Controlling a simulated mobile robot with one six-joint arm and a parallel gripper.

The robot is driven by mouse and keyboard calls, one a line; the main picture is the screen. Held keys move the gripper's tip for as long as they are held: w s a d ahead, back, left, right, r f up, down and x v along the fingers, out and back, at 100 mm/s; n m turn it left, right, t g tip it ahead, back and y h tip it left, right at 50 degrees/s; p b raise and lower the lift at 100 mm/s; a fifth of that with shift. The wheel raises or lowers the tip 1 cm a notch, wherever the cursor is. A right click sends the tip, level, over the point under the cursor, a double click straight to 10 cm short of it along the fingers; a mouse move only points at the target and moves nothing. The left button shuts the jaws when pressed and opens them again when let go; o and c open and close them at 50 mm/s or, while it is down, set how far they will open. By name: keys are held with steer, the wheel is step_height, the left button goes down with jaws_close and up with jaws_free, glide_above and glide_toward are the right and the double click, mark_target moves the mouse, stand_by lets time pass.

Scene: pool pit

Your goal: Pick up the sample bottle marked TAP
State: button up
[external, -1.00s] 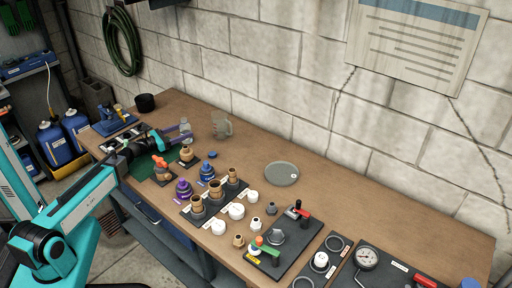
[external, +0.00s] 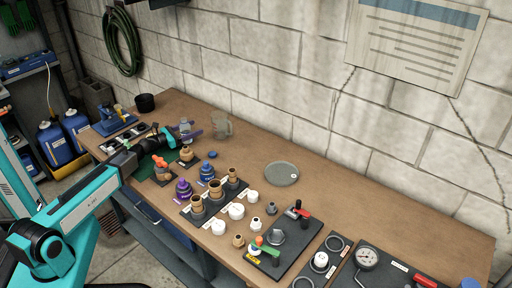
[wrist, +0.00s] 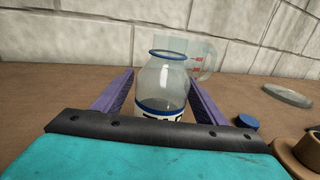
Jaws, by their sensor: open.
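A clear sample bottle (wrist: 162,84) with a blue rim, a blue band and a white label stands upright on the bench. The label's lower part is hidden behind my gripper's body, so I cannot read its marking. My gripper (wrist: 162,92) is open, with one purple finger on each side of the bottle and a visible gap to each. In the external view, my gripper (external: 188,135) is low over the bench around the bottle (external: 185,126), which it partly hides.
A clear measuring jug (wrist: 203,60) with red marks stands close behind the bottle, also in the external view (external: 222,127). A blue cap (wrist: 247,121) lies to the right. A round glass dish (external: 281,173) and several brass fittings stand further right.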

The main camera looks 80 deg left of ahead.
stand_by(0.3)
steer(key=c, duration=1.2)
steer(key=shift+r, duration=0.35)
steer(key=shift+r, duration=4.6)
